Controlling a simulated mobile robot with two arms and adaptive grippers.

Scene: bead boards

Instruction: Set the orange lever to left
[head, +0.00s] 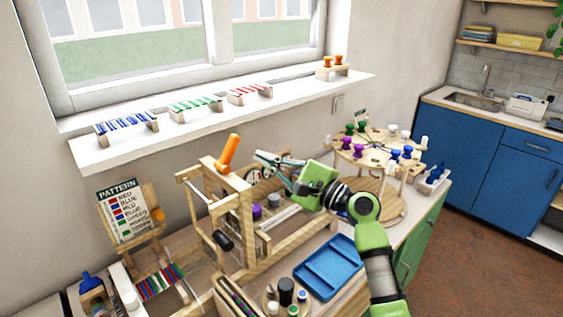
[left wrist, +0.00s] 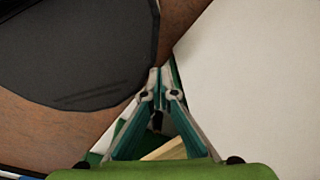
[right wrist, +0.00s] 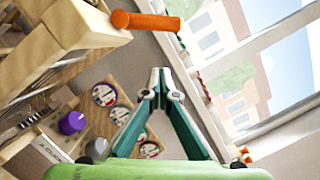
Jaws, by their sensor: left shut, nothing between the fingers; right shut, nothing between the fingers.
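The orange lever (head: 229,152) stands on top of a wooden frame (head: 243,205) in the head view, its top leaning a little to the right. It also shows in the right wrist view (right wrist: 147,21), at the top beside the pale wooden block (right wrist: 72,24). My right gripper (head: 259,157) is shut and empty, just to the right of the lever and apart from it. Its closed fingertips show in the right wrist view (right wrist: 160,78), below the lever. My left gripper is outside the head view; the left wrist view shows its fingers (left wrist: 159,82) shut and empty.
The window sill (head: 220,107) with small bead racks runs behind the frame. A pattern board (head: 128,213) stands left of it. A blue tray (head: 328,267) lies in front, and a round stand with coloured knobs (head: 375,150) is at right. Dials (right wrist: 104,95) sit below the lever.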

